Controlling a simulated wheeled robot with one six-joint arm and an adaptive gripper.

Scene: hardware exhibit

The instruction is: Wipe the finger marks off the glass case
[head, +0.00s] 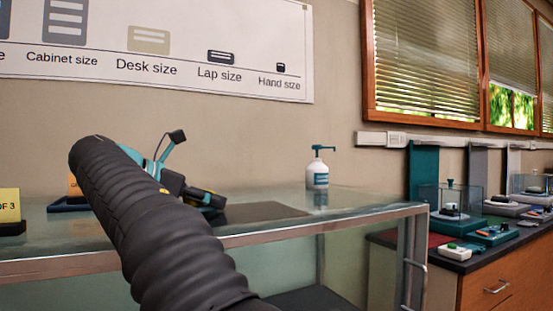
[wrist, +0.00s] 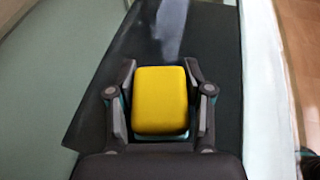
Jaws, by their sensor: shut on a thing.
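The glass case (head: 345,205) has a metal-edged glass top that crosses the head view. My gripper (head: 205,197) is low over the top, partly hidden behind my arm. In the wrist view my gripper (wrist: 160,72) is shut on a yellow block-shaped pad (wrist: 160,100), with one finger on each side. Under and ahead of the pad, a dark panel shows at the glass. A pale hazy streak (wrist: 170,28) lies on the glass just ahead of the pad; it may be finger marks. I cannot tell whether the pad touches the glass.
A white pump bottle (head: 317,172) with a teal label and pump stands on the case top toward the back right. A counter (head: 470,262) with several small devices is at the right. The top's right part is mostly clear.

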